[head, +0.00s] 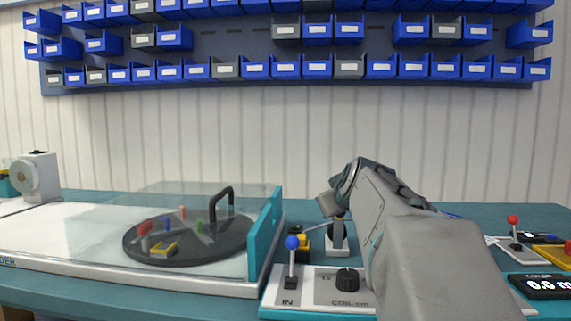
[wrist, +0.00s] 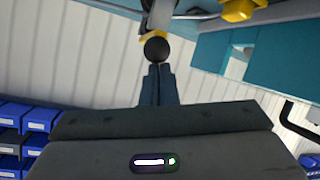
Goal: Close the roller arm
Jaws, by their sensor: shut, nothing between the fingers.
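The roller arm (wrist: 163,15) shows in the wrist view as a grey metal bar at the top edge, with a round black knob (wrist: 157,50) at its end. My gripper (wrist: 155,70) is shut and empty, its fingertips right at the knob; I cannot tell whether they touch. Yellow parts (wrist: 238,9) flank the bar. In the head view a black and yellow unit (head: 301,242) and a white stand (head: 338,238) sit behind the control panel. My arm covers part of that spot, and the fingertips are not clear there.
A clear-covered turntable (head: 190,238) with a black handle (head: 222,205) and teal end wall (head: 265,235) stands to the left. A blue-knobbed lever (head: 292,243) and black dial (head: 347,279) are in front. A red-knobbed lever (head: 513,221) and a display (head: 541,286) are at right.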

